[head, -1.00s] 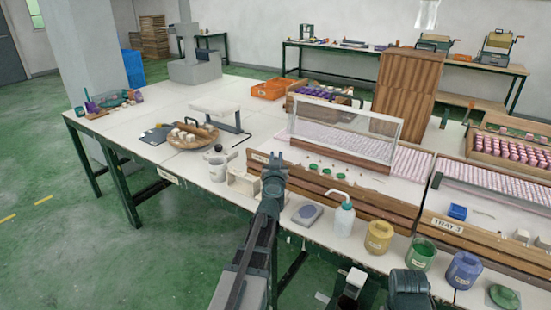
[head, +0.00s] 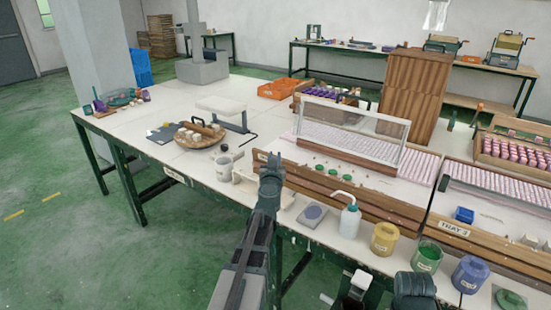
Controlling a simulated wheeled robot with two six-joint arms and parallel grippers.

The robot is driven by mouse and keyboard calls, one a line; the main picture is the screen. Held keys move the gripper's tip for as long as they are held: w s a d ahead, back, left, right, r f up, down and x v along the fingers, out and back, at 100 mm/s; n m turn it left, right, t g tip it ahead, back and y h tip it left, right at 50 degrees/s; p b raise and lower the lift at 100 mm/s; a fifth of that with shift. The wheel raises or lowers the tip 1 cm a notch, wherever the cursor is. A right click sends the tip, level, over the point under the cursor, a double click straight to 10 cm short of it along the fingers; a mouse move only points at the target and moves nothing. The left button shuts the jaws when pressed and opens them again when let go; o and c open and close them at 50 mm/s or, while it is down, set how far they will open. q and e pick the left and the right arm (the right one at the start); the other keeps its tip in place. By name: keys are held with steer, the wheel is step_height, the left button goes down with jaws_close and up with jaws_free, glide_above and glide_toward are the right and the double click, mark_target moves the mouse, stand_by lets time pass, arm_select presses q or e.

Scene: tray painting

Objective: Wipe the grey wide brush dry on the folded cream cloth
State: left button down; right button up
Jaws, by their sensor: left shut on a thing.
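My left gripper (head: 271,160) reaches in over the front edge of the table, above the cream holder beside the white mug. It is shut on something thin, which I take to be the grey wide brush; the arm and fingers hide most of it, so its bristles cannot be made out. A cream piece (head: 287,201) shows partly behind my left arm at the table's front edge; I cannot tell whether it is the folded cloth or part of a holder.
A white mug (head: 224,168) stands left of the gripper. A grey pad (head: 312,215), a wash bottle (head: 350,218) and yellow (head: 385,238), green (head: 427,256) and blue (head: 469,273) pots line the front edge at right. A clear-screened tray (head: 350,135) stands behind.

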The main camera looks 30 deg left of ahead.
arm_select(q)
steer(key=shift+d, duration=0.1)
steer(key=shift+w+d, duration=0.3)
steer(key=shift+d, duration=0.3)
steer(key=shift+w+d, duration=0.3)
steer(key=shift+d, duration=0.25)
steer(key=shift+s+a, duration=0.1)
steer(key=shift+a, duration=0.15)
steer(key=shift+s+a, duration=0.25)
steer(key=shift+a, duration=0.25)
steer(key=shift+s+a, duration=0.25)
steer(key=shift+a, duration=0.25)
steer(key=shift+d, duration=0.15)
steer(key=shift+w+d, duration=0.3)
steer(key=shift+d, duration=0.25)
steer(key=shift+w+d, duration=0.3)
steer(key=shift+d, duration=0.25)
steer(key=shift+a, duration=0.15)
steer(key=shift+s+a, duration=0.3)
steer(key=shift+a, duration=0.25)
steer(key=shift+s+a, duration=0.3)
steer(key=shift+a, duration=0.25)
